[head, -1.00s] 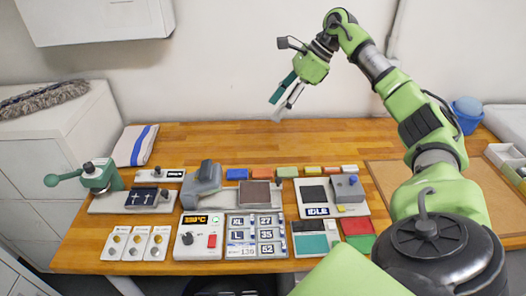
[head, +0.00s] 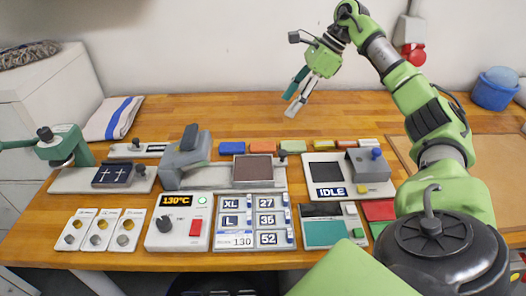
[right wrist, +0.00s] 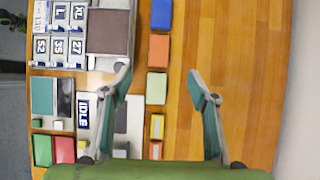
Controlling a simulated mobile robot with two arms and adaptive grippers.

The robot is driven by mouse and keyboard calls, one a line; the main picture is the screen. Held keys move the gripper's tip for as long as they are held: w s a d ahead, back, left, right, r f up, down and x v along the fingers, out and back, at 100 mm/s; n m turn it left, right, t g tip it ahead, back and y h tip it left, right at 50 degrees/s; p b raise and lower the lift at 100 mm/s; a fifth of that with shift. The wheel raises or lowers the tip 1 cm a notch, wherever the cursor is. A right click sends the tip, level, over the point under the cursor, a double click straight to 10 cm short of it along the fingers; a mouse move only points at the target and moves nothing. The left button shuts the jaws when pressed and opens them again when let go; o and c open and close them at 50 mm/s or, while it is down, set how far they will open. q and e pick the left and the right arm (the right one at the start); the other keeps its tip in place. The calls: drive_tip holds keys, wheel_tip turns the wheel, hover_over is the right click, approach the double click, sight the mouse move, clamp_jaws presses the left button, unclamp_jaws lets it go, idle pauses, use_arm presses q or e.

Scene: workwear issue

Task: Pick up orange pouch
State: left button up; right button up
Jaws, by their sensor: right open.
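The orange pouch (head: 262,147) is a small flat orange piece in the row along the back of the equipment, between a blue piece (head: 232,148) and a green piece (head: 292,146). In the right wrist view the orange pouch (right wrist: 159,48) lies flat on the wood, between the blue and green pieces. My right gripper (head: 291,103) is open and empty, held above the table behind the row. In the right wrist view its fingers (right wrist: 160,76) are spread wide, with the row showing between and beyond them. My left gripper is not in view.
Yellow and red pieces (head: 320,144) continue the row to the right. In front stand a grey press (head: 186,160), a size panel (head: 251,220) and an IDLE device (head: 348,170). The wooden tabletop (head: 200,115) behind the row is mostly clear. A folded towel (head: 112,118) lies at left.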

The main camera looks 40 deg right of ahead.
wheel_tip(320, 180, down, 2)
drive_tip(key=b, duration=0.1)
approach(264, 146)
drive_tip(key=x, duration=0.3)
drive_tip(key=shift+w, duration=0.2)
drive_tip(key=shift+p+x, duration=0.7)
drive_tip(key=shift+x, duration=1.9)
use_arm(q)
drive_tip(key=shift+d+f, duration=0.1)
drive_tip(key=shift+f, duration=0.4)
use_arm(e)
drive_tip(key=shift+s+d, duration=0.1)
drive_tip(key=c, duration=1.2)
